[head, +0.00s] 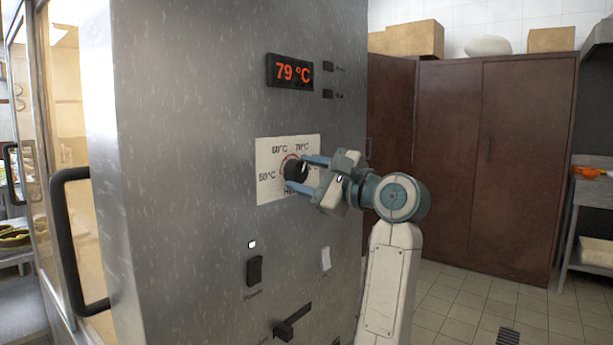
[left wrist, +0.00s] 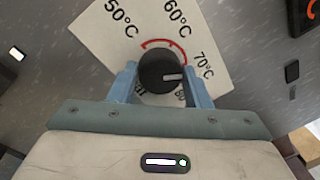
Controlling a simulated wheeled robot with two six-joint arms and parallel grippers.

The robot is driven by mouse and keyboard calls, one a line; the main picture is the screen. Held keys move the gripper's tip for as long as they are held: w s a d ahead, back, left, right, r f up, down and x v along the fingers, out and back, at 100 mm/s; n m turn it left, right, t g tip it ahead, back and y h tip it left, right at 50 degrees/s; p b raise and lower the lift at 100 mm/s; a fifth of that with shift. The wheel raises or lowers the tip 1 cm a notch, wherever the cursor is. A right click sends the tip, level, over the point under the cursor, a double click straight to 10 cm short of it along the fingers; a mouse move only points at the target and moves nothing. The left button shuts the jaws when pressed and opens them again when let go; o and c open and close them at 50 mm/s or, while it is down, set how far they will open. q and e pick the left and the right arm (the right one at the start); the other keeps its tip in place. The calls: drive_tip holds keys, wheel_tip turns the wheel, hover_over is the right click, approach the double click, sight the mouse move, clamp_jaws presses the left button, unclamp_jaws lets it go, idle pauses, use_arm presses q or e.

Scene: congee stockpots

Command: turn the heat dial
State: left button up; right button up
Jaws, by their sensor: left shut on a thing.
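The heat dial (head: 294,169) is a round black knob on a white scale plate (head: 268,192) on the steel cabinet front. The plate shows 50°C, 60°C and 70°C and a red arc. My left gripper (head: 303,173) faces the plate, its blue fingers shut on the dial from two sides. In the left wrist view the dial (left wrist: 158,70) sits between the fingertips. Its white pointer mark points right, just below the 70°C label; a further label beneath is partly hidden by a finger. My right gripper is not in view.
A display (head: 290,72) above reads 79 °C, with two small buttons beside it. Below are a lit white indicator (head: 252,244), a black power switch (head: 255,270), a white switch (head: 326,259) and a black lever (head: 293,322). A door handle (head: 78,240) juts out at left.

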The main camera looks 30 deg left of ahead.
use_arm(q)
drive_tip(key=o, duration=1)
